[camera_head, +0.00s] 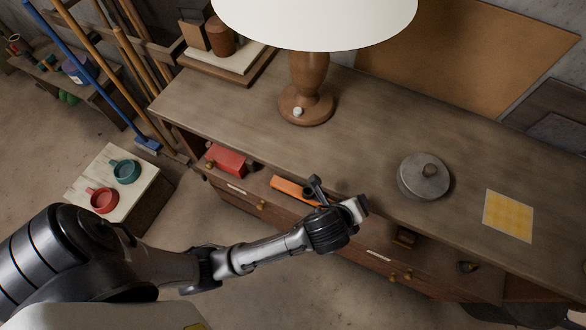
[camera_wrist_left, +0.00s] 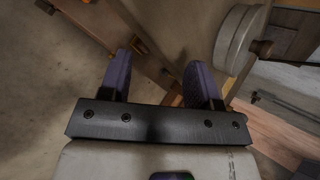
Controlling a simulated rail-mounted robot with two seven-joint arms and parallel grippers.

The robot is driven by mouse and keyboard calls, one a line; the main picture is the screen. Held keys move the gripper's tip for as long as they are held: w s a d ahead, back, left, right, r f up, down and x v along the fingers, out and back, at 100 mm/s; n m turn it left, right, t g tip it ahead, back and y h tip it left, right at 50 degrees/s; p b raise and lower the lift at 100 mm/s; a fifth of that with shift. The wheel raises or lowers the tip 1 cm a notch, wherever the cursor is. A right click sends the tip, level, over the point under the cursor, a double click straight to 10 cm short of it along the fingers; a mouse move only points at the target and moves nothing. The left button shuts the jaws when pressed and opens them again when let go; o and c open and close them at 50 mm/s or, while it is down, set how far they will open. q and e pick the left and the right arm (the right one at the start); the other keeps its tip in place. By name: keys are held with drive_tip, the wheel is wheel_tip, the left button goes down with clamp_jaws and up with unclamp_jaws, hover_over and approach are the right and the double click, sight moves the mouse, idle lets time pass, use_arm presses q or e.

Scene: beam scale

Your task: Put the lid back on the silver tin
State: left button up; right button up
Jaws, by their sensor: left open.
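The silver tin (camera_head: 418,186) stands upright on the wooden bench at the right of the head view. A flat round lid (camera_head: 412,168) with a brownish knob shows on its top; I cannot tell how well it is seated. In the left wrist view the tin (camera_wrist_left: 236,38) appears sideways at the upper right, with the knob beside it. My left gripper (camera_head: 356,207) is at the bench's front edge, left of the tin and apart from it. Its two fingers (camera_wrist_left: 160,82) are open with nothing between them. My right gripper is not in view.
A lamp with a white shade (camera_head: 315,20) and wooden base stands at the back. A yellow square (camera_head: 508,216) lies right of the tin. Below the bench top are a red box (camera_head: 227,160), an orange item (camera_head: 293,189) and drawers. Bench surface between lamp and tin is clear.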

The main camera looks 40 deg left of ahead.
use_arm(q)
drive_tip(key=s+a+f+n+g, duration=0.2)
drive_tip(key=s+a+n, duration=0.4)
drive_tip(key=s+n, duration=0.4)
drive_tip(key=s+a+f+n+g, duration=0.3)
drive_tip(key=s+a+n, duration=0.4)
drive_tip(key=s+n, duration=0.3)
drive_tip(key=shift+s+a+f+n+g+h, duration=0.15)
drive_tip(key=shift+s+f+n+g+h, duration=0.35)
drive_tip(key=shift+s, duration=0.65)
wheel_tip(320, 180, up, 4)
drive_tip(key=p, duration=0.4)
drive_tip(key=shift+r+p, duration=0.2)
drive_tip(key=shift+p, duration=0.1)
